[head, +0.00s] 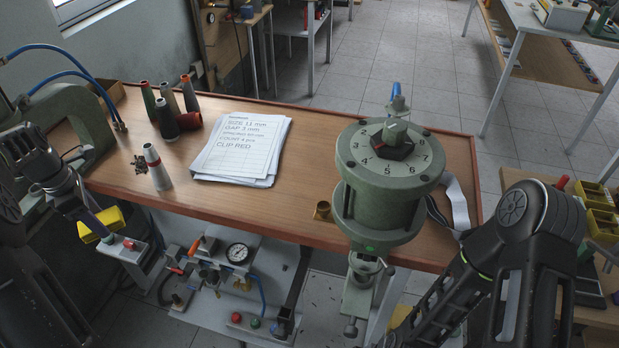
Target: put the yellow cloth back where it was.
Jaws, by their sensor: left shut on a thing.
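The wooden bench (300,204) holds a stack of papers (242,150), several thread cones (166,118) and a lone cone (157,168). A green press frame (75,112) stands at the left. Below the bench front is a pneumatic unit with a gauge (238,253). Yellow bins (603,224) stand at the right.

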